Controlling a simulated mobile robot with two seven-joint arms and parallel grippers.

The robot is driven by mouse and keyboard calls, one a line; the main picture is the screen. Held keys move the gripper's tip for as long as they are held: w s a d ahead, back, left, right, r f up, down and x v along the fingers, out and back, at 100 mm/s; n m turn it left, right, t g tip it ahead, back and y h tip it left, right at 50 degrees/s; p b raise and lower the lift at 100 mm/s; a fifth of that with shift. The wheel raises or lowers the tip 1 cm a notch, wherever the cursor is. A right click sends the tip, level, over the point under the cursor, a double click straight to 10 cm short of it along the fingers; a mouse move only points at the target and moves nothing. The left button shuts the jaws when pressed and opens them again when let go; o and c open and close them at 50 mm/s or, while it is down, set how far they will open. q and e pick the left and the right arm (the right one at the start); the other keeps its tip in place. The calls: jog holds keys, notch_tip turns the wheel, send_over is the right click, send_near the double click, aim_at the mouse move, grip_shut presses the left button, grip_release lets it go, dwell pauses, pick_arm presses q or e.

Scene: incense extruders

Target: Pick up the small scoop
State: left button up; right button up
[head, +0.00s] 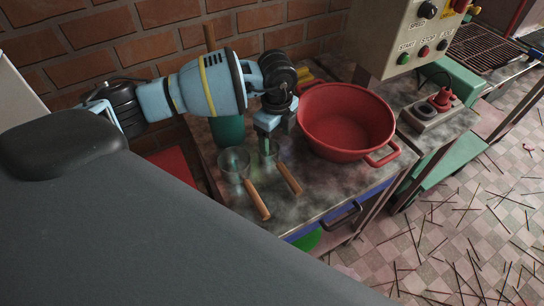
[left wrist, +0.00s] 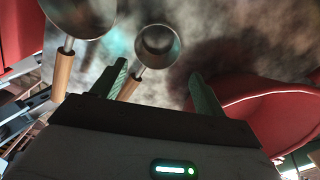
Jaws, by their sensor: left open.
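The small scoop, a round metal cup (head: 268,149) with a wooden handle (head: 289,179), lies on the worktable. A larger scoop (head: 234,162) of the same kind lies to its left. My left gripper (head: 271,135) points down just above and behind the small scoop's cup, its fingertips partly hidden in the head view. In the left wrist view, the open, empty fingers (left wrist: 160,85) stand apart. The small cup (left wrist: 158,46) shows beyond them, its handle partly behind the left finger. The larger scoop (left wrist: 82,14) is at upper left. My right gripper is not in view.
A red basin (head: 345,122) stands on the table (head: 312,203) close to the right of my left gripper. A dark green container (head: 227,130) stands behind the scoops. A machine with a button panel (head: 424,40) is at the back right, near a brick wall.

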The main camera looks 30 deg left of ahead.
aim_at(274, 150)
pick_arm(q)
jog(key=f, duration=0.5)
jog(key=shift+s+a, duration=0.15)
jog(key=shift+s, duration=0.2)
jog(key=c, duration=1.1)
